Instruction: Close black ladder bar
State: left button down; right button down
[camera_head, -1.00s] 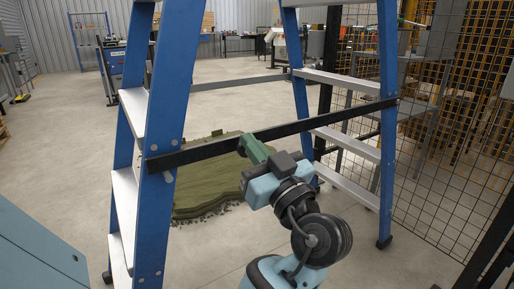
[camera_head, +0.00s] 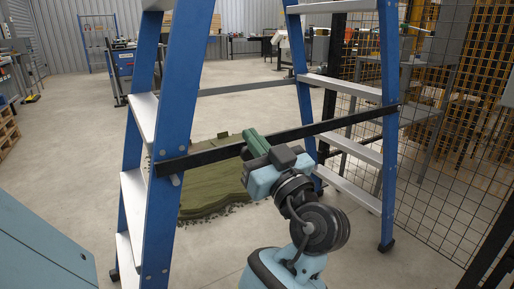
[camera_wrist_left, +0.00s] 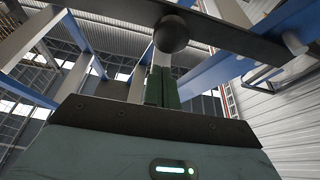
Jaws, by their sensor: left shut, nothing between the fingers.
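The black ladder bar (camera_head: 350,120) spans the gap between the two blue side frames of the stepladder (camera_head: 187,80), sloping up to the right in the head view. Its left end lies on the near left rail, and its right end on the right rail. My left gripper (camera_head: 256,142) has green fingers, shut and empty, overlapping the middle of the bar in the head view. I cannot tell whether they touch it. In the left wrist view the fingers (camera_wrist_left: 162,86) point up towards a dark bar (camera_wrist_left: 118,17) with a round black knob (camera_wrist_left: 172,34). My right gripper is not in view.
A green turf stack (camera_head: 212,185) lies on the floor behind the ladder. A second, grey bar (camera_head: 245,84) crosses farther back. A wire mesh fence (camera_head: 450,150) stands close on the right. The concrete floor at left is open.

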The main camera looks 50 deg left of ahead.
pick_arm(q)
jog(key=r+v, duration=0.1)
jog(key=v, duration=0.8)
jog(key=shift+d+r, duration=0.25)
jog(key=shift+d, duration=0.45)
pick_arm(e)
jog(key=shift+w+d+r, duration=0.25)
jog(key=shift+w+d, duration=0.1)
pick_arm(q)
jog(key=shift+s, duration=0.15)
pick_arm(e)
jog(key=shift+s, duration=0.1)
